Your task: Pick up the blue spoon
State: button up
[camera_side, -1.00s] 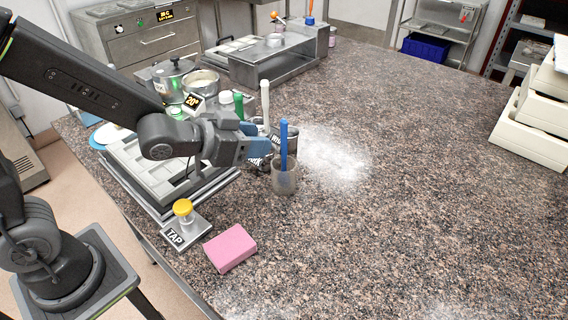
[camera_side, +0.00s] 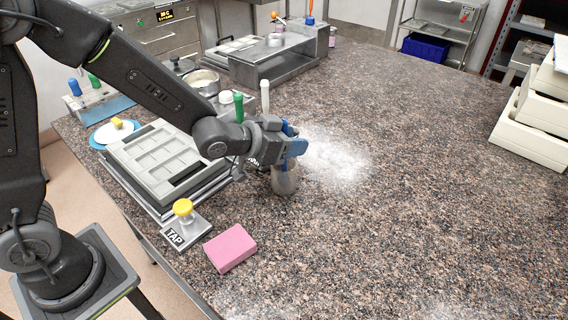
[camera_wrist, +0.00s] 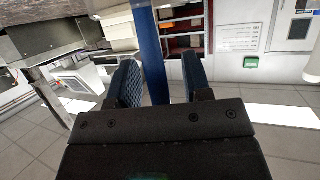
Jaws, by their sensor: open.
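The blue spoon (camera_side: 287,128) stands upright in a grey cup (camera_side: 285,181) on the speckled counter. In the side view my gripper covers most of its handle, and only a bit of it shows. In the wrist view the blue handle (camera_wrist: 149,50) runs up between the two jaws. My gripper (camera_side: 295,146) is open around the handle, level with it and above the cup's rim. In the wrist view the jaws (camera_wrist: 161,80) stand apart with gaps on either side of the handle. The spoon's lower end is hidden in the cup.
A pink block (camera_side: 230,248) lies on the counter near the front. A TAP plate with a yellow-topped knob (camera_side: 184,212) and a grey mould tray (camera_side: 160,165) stand left of the cup. White and green handles (camera_side: 265,97) rise just behind my gripper.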

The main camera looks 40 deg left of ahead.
grip_shut()
dwell(0.3)
dwell(0.3)
